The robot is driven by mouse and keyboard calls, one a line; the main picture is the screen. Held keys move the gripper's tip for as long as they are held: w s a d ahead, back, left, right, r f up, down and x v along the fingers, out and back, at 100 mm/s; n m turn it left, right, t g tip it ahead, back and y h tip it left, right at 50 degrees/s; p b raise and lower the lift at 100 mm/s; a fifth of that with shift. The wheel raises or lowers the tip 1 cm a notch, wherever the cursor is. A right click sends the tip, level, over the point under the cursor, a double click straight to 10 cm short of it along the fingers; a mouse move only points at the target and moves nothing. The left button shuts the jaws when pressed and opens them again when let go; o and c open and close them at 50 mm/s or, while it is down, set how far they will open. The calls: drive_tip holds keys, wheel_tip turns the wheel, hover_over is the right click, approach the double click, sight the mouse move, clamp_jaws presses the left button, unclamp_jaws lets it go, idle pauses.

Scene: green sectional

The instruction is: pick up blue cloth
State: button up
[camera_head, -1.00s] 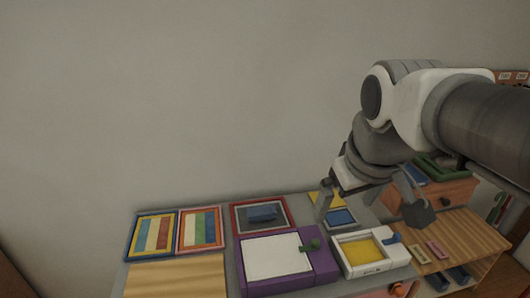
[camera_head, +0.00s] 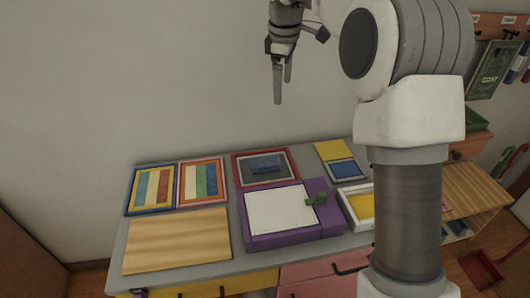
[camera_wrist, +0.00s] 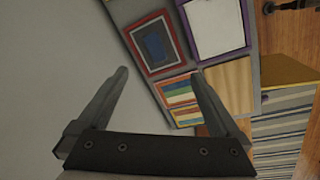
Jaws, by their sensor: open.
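A flat blue piece (camera_head: 265,163), which may be the blue cloth, lies on a dark panel inside a red-framed tray (camera_head: 238,170) at the back of the table. It also shows in the wrist view (camera_wrist: 153,45). Another flat blue patch (camera_head: 344,170) lies in a small frame to its right, and I cannot tell which one is the cloth. My gripper (camera_head: 282,88) is open and empty, high above the back of the table in front of the wall. In the wrist view my gripper (camera_wrist: 158,73) has its fingers spread, with the trays well below.
A wooden board (camera_head: 175,240) and a purple box (camera_head: 283,238) with a white top lie in front. A yellow-filled tray (camera_head: 352,214) is partly hidden by my arm. A wooden shelf (camera_head: 480,190) stands at the right.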

drive_tip(key=w+a+f+n+g, duration=0.1)
drive_tip(key=w+a+f+n, duration=0.2)
drive_tip(key=w+f, duration=0.5)
drive_tip(key=n+g+b, duration=0.1)
drive_tip(key=n+b, duration=0.2)
drive_tip(key=b, duration=0.1)
hover_over(265, 162)
wheel_tip(265, 162, down, 22)
drive_tip(key=shift+d+r, duration=0.15)
drive_tip(key=shift+f+b, duration=0.6)
drive_tip(key=shift+f, duration=2.15)
drive_tip(key=c, duration=1.2)
